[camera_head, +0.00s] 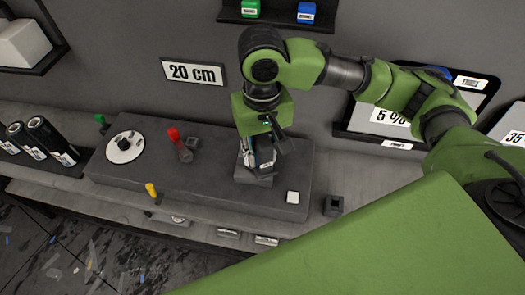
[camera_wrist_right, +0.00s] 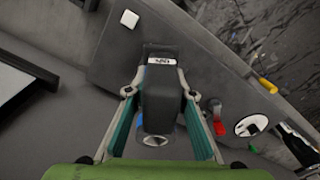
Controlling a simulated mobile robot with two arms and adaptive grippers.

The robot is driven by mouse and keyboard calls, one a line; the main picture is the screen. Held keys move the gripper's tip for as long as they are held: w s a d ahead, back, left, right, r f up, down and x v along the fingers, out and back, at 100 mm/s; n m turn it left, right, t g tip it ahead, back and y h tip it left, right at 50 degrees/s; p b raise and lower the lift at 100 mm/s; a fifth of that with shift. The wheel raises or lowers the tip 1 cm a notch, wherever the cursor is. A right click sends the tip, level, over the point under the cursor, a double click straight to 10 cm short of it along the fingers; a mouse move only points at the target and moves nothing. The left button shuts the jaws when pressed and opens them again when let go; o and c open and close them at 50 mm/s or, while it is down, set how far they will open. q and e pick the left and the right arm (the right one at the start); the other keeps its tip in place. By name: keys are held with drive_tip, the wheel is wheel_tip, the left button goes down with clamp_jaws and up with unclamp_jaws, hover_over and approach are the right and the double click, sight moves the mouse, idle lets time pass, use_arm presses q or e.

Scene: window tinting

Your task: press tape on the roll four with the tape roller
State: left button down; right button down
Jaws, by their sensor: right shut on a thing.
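My right gripper (camera_head: 258,160) points down over the right part of a raised dark grey bench block (camera_head: 225,195). In the right wrist view its two fingers (camera_wrist_right: 160,94) stand on both sides of a dark blocky tool (camera_wrist_right: 160,105) with a small white label at its far end, and are shut on it. The tool's lower end is at a dark square holder (camera_head: 253,178) on the block; I cannot tell whether it touches it. I cannot tell for sure that this tool is the tape roller. Several black rolls with white labels (camera_head: 48,140) lie at the far left. My left gripper is not in view.
A white disc (camera_head: 125,147), a red-handled tool (camera_head: 177,140) and a white square (camera_head: 292,197) are on the block. A yellow-handled tool (camera_head: 151,190) is at its front edge. A "20 cm" sign (camera_head: 193,72) and a "5 %" panel (camera_head: 388,116) are behind.

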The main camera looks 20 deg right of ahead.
drive_tip(key=shift+s+p, duration=0.75)
drive_tip(key=shift+s, duration=0.1)
drive_tip(key=s, duration=0.1)
drive_tip(key=s+p, duration=0.2)
drive_tip(key=s, duration=0.1)
drive_tip(key=shift+a, duration=0.25)
